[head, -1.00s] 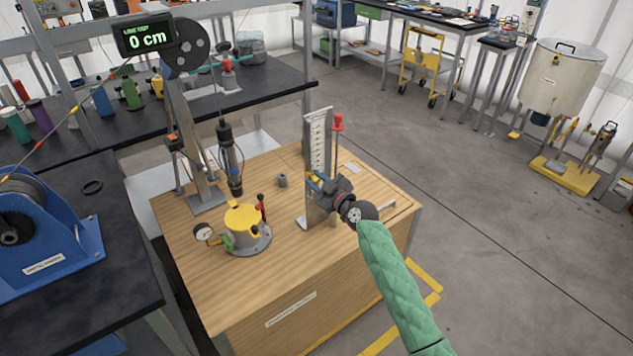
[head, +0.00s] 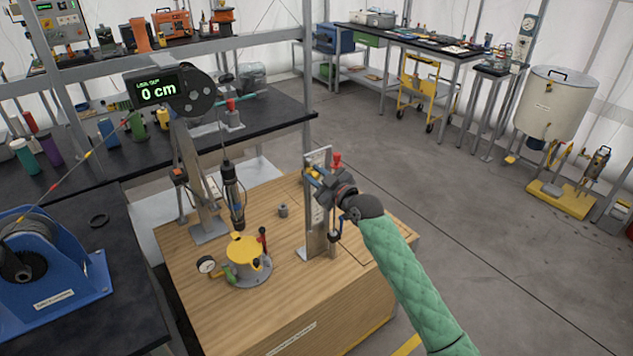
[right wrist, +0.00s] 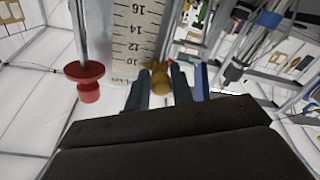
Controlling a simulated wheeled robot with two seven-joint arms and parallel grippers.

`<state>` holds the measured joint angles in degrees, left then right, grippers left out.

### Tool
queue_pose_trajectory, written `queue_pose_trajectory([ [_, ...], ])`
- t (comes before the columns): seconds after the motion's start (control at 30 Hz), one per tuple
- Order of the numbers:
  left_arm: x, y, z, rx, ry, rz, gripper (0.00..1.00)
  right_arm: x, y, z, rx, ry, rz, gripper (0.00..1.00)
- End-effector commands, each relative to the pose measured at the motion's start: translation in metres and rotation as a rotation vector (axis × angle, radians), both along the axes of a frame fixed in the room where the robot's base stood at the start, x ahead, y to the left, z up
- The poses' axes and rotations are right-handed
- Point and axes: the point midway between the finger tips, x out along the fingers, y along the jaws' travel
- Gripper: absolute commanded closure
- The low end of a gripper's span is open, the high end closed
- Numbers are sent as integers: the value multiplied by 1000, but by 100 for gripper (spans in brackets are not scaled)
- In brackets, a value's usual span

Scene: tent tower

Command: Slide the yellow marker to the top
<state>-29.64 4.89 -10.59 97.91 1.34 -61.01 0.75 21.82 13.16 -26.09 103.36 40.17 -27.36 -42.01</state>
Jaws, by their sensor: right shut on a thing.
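The yellow marker (right wrist: 160,78) sits on the upright white scale (right wrist: 137,30), beside the figure 10 in the right wrist view. My right gripper (right wrist: 160,88) is shut on it, with one dark finger on each side. In the head view my right gripper (head: 316,178) is at the upper part of the scale (head: 321,158) and hides much of it. A bit of yellow shows at its fingertips. My left gripper is not in view.
A red knob (head: 336,160) on a rod stands right beside the scale; it also shows in the right wrist view (right wrist: 86,80). A yellow-topped device (head: 243,250) with a gauge and a hanging probe (head: 233,195) stand to the left on the wooden table (head: 205,305).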

Motion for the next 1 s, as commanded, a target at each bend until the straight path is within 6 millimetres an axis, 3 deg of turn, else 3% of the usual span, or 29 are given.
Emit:
queue_pose_trajectory([
  [0.47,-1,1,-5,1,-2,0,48,-1,2,8,3,-5,3,100],
  [0.5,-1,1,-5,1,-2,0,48,-1,2,8,3,-5,3,69],
  [0.57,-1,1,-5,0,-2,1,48,-1,2,8,2,-4,2,59],
  [1.0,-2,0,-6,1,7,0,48,-6,-5,3,0,-1,0,59],
])
